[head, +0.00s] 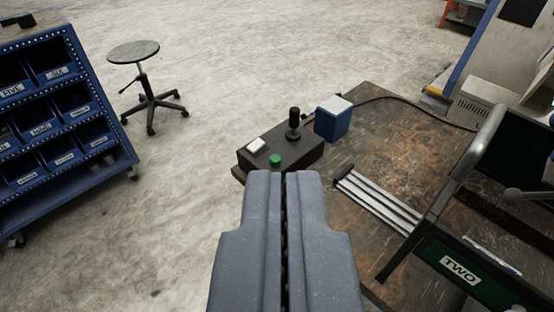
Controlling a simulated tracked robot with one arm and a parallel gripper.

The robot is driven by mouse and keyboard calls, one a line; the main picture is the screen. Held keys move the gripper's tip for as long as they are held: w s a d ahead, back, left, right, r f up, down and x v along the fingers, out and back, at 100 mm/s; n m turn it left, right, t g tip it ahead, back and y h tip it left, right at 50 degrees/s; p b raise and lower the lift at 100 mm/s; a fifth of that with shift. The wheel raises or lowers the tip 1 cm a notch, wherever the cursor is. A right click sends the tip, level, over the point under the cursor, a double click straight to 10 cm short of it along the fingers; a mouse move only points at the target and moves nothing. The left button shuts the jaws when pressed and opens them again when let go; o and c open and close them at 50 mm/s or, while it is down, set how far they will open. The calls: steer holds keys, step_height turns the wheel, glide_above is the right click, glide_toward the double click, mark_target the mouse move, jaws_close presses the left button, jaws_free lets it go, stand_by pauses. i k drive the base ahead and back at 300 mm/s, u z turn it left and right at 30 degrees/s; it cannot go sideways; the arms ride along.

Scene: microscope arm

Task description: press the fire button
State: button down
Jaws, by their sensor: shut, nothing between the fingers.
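A dark control box (306,152) sits at the near left edge of a worn brown table. No label that reads "fire" can be made out on either button. My gripper (285,174) is shut and empty, two grey fingers side by side. In the picture its tips lie just below the green button; I cannot tell the gap in height. The fingers cover part of the box's near side.
A blue box with a white top (333,119) stands right behind the control box. Metal bars (378,204) and a dark frame labelled TWO (458,268) are on the table (400,130) to the right. A stool (134,53) and blue bin rack (75,45) stand on the floor at left.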

mark_target(275, 159)
steer(key=k, duration=1.2)
steer(key=z, duration=0.3)
steer(key=i, duration=2)
steer(key=u, duration=0.05)
